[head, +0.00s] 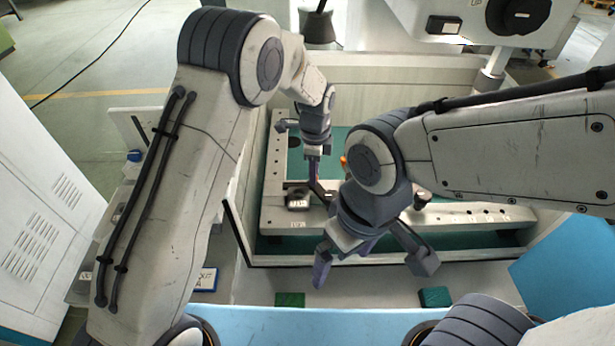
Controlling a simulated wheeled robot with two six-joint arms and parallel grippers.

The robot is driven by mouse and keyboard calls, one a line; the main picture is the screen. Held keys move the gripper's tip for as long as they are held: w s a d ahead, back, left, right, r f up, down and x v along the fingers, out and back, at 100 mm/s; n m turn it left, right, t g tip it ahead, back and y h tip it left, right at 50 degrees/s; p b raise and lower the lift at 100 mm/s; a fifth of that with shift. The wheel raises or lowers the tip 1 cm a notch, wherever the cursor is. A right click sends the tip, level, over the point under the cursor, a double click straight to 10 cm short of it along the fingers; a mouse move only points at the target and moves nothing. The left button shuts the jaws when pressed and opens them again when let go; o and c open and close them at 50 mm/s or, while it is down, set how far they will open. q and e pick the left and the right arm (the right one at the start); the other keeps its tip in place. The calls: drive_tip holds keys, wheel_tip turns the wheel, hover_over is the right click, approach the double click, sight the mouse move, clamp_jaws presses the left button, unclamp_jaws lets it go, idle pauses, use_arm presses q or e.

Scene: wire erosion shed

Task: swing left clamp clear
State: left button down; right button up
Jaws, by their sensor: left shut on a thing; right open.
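The left clamp (297,200) is a dark block with a small white label on the front rail of the pale work frame. A dark bar rises beside it towards my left gripper (313,172), which points down over the frame. That gripper is shut on what looks like the clamp's dark bar; the fingers hide part of the grip. My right gripper (373,262) is open and empty, nearer the camera, over the tank's front edge. My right arm hides the middle of the frame. A small orange part (343,161) shows beside the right arm.
The pale frame (470,214) has a row of holes and lies in a walled tank with a green floor (290,244). A machine head (450,22) overhangs at the back right. Two green blocks (290,299) (435,297) lie in front of the tank.

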use_arm(q)
drive_tip(key=d+m, duration=0.1)
drive_tip(key=w+d+m, duration=0.1)
drive_tip(key=m, duration=0.1)
drive_tip(key=shift+w+d+m, duration=0.1)
drive_tip(key=shift+d+m, duration=0.05)
drive_tip(key=shift+m, duration=0.15)
drive_tip(key=shift+w+d+m+b, duration=0.1)
drive_tip(key=shift+d+m+b, duration=0.1)
drive_tip(key=shift+d+m, duration=0.5)
drive_tip(key=shift+w+d+m+b, duration=0.15)
drive_tip(key=shift+d+m, duration=0.2)
drive_tip(key=shift+m, duration=0.55)
drive_tip(key=shift+s, duration=0.1)
drive_tip(key=c, duration=0.7)
unclamp_jaws()
drive_tip(key=shift+d, duration=0.1)
drive_tip(key=shift+o, duration=0.2)
drive_tip(key=shift+r, duration=0.1)
drive_tip(key=shift+r, duration=0.2)
wheel_tip(320, 180, up, 10)
drive_tip(key=b, duration=0.3)
